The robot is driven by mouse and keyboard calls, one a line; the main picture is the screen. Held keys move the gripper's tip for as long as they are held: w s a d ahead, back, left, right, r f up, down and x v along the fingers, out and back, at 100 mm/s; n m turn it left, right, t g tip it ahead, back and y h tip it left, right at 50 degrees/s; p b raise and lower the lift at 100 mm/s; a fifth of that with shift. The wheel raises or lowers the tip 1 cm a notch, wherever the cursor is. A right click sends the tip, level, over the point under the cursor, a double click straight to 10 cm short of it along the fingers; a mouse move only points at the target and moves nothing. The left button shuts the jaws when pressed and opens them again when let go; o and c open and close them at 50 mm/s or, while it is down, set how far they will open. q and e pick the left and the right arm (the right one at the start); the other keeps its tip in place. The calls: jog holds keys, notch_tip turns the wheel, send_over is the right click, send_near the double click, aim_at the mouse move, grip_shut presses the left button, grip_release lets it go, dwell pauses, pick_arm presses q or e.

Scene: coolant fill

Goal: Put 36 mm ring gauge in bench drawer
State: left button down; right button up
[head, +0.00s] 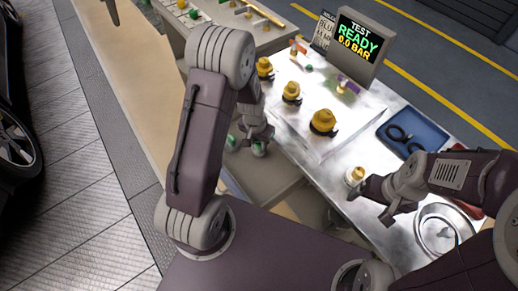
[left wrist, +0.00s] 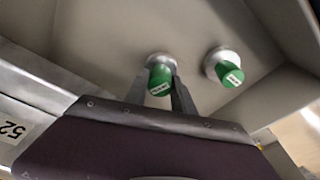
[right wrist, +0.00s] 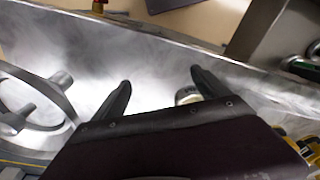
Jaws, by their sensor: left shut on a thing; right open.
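My left gripper (head: 258,134) reaches down into an open beige drawer (head: 262,170) at the bench's near side. In the left wrist view its fingers (left wrist: 172,100) are shut on a green-handled piece (left wrist: 159,80) with a pale round base; its label is too small to read. A second such piece (left wrist: 224,67) stands beside it, apart. Both show small in the head view. I cannot read which is the 36 mm ring gauge. My right gripper (head: 372,200) is open and empty above the bench top, near a small yellow-topped piece (head: 355,175).
Several yellow fittings (head: 323,122) stand on the metal bench. A test display (head: 355,45) stands behind them. A blue tray (head: 436,133) holds dark rings. Another bench with small parts is at the top left.

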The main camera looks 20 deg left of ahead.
pick_arm(q)
notch_tip(320, 180, down, 3)
jog(key=shift+r+b, duration=0.15)
jog(key=shift+b, duration=0.4)
pick_arm(e)
notch_tip(320, 180, down, 2)
jog(key=shift+f, duration=0.25)
pick_arm(q)
jog(key=shift+w+r+p, duration=0.1)
jog(key=shift+r+p, duration=0.15)
jog(key=shift+p, duration=0.05)
pick_arm(e)
jog(key=shift+r, duration=0.25)
pick_arm(q)
jog(key=shift+f, duration=0.15)
pick_arm(e)
jog(key=shift+f, duration=0.15)
pick_arm(q)
jog(key=c, duration=1.1)
grip_release()
jog(key=shift+o, duration=0.2)
